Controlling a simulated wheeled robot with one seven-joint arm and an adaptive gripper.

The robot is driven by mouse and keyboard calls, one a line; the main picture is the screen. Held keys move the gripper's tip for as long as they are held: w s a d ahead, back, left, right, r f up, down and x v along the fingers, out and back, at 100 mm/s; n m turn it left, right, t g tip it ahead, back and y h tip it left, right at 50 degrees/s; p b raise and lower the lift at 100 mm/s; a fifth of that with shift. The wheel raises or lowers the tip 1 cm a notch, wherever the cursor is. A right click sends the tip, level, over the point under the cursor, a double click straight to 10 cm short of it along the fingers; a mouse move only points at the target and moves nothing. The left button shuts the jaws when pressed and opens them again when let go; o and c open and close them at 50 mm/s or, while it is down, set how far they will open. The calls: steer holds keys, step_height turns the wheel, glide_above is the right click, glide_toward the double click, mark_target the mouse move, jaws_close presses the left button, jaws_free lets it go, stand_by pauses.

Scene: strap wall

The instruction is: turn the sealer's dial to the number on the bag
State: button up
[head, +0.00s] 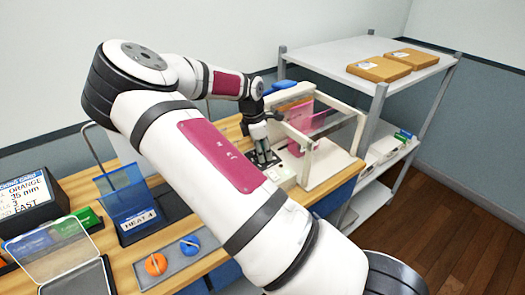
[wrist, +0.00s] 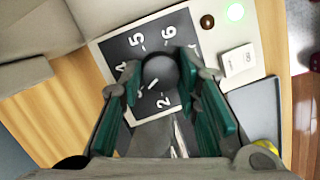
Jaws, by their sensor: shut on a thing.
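The sealer's dial (wrist: 160,72) is a dark round knob on a dark plate (wrist: 180,40) with white numbers; 2, 4, 5 and 6 show. A short white mark lies on the knob, toward its lower left; its exact number is unclear, and the 3 position is hidden. My gripper (wrist: 160,85) is shut on the dial, its teal-padded fingers on either side. In the head view my gripper (head: 262,150) reaches down onto the plate beside the sealer (head: 340,160). A blue bag (head: 128,195) in a wire stand at left bears a label reading HEAT 4 (head: 138,219).
A packing card (head: 22,193) stands at far left. A grey tray (head: 172,262) holds an orange and a blue round piece. A clear-lidded box (head: 65,262) is in front. A green light (wrist: 236,12) and a white switch (wrist: 238,60) sit near the dial. Shelves (head: 350,52) stand right.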

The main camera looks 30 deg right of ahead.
steer(key=o, duration=1.2)
steer(key=shift+c, duration=0.2)
